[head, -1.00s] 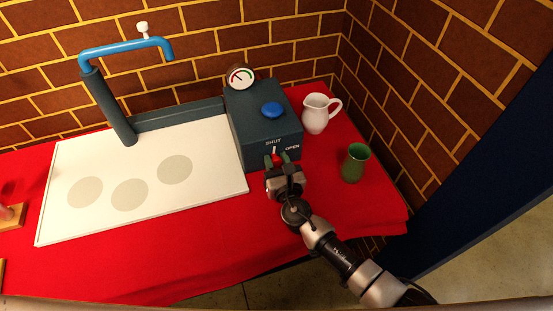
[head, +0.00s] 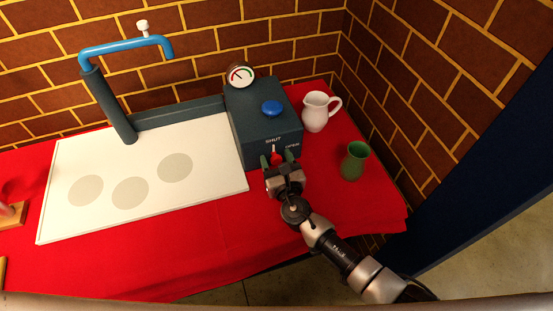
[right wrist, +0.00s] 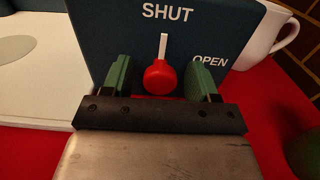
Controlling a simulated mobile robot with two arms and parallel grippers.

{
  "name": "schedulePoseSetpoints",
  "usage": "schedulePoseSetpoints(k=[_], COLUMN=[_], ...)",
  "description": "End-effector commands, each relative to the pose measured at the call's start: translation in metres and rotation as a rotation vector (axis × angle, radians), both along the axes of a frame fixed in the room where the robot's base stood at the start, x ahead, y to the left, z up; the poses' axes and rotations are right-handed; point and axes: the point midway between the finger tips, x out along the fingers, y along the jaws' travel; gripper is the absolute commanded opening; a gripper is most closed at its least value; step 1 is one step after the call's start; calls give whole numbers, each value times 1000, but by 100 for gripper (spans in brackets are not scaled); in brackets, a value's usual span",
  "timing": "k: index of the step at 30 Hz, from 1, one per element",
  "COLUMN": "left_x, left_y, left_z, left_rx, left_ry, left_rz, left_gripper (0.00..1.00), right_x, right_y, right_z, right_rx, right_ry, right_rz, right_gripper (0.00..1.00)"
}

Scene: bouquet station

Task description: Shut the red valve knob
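The red valve knob (right wrist: 160,77) is on the front face of the dark blue box (head: 248,125). Its white pointer (right wrist: 163,46) stands nearly upright, aimed at the word SHUT, with OPEN printed to the right. In the head view the red knob (head: 276,158) shows just beyond my right gripper (head: 278,159). In the right wrist view the green fingers of the gripper (right wrist: 160,78) are spread to either side of the knob, with gaps between. My left gripper is not in view.
A blue button (head: 271,108) and a dial gauge (head: 240,76) are on the box. A white pitcher (head: 316,111) and a green cup (head: 355,161) stand to its right. A white board (head: 90,220) with grey circles and a blue-spouted pipe (head: 125,47) lie left.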

Motion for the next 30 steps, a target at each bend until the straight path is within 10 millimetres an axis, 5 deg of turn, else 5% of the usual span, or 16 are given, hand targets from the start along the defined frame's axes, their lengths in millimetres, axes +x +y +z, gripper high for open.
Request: schedulePoseSetpoints(k=[8, 21, 30], left_x=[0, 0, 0], left_y=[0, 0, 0], left_z=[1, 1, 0], left_rx=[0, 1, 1], left_ry=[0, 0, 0], left_rz=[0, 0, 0], left_gripper=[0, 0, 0], right_x=[-5, -81, -103], right_y=[-2, -27, -34], right_z=[0, 0, 0], right_rx=[2, 1, 0], right_ry=[0, 1, -1], right_rz=[0, 1, 0], right_gripper=[59, 59, 59])
